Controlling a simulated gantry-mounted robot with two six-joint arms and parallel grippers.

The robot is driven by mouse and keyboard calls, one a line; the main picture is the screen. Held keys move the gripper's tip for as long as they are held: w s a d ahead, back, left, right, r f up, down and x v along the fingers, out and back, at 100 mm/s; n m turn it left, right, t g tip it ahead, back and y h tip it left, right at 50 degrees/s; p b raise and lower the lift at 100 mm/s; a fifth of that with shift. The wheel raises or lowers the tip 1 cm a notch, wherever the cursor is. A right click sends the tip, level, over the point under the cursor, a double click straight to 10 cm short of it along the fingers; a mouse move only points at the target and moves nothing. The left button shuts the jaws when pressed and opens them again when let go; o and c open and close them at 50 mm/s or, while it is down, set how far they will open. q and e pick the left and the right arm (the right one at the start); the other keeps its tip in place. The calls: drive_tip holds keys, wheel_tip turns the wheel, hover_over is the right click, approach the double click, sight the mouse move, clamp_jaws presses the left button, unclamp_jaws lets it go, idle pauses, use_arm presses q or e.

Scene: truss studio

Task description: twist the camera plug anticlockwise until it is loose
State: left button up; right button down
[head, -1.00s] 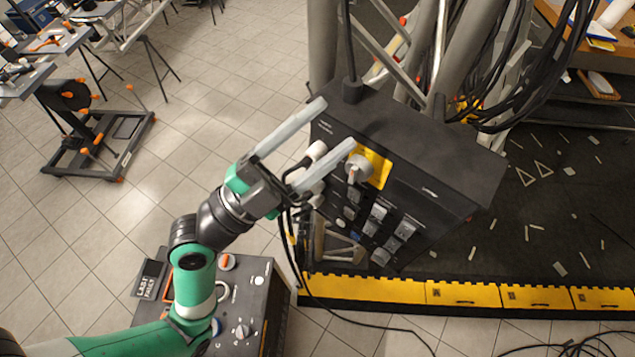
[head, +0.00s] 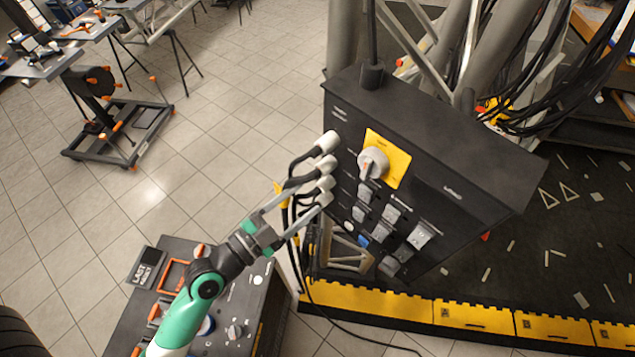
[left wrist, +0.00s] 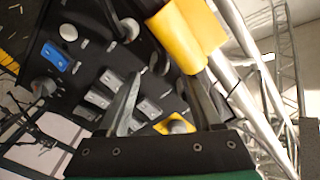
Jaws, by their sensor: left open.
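Several pale plugs with dark cables stick out of the left side of the black control box (head: 440,150) in the head view. The top plug (head: 327,141) stands clear of my fingers, and the lowest plug (head: 324,198) is beside one fingertip. I cannot tell which is the camera plug. My left gripper (head: 306,196) is open, its two fingers reaching up to the lower plugs and cables; contact is unclear. In the left wrist view the open fingers (left wrist: 167,100) point at the box, with a yellow piece (left wrist: 188,35) close to the right finger. My right gripper is out of view.
A grey rotary knob (head: 373,162) on a yellow plate and several switches (head: 393,214) cover the box front. A grey-black case (head: 250,310) stands below my left arm. Loose cables hang below the plugs.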

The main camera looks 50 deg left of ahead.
sight(319, 189)
use_arm(q)
drive_tip(key=w, duration=0.5)
drive_tip(key=shift+p, duration=0.4)
drive_tip(key=shift+s+a, duration=0.1)
drive_tip(key=shift+c, duration=0.2)
clamp_jaws()
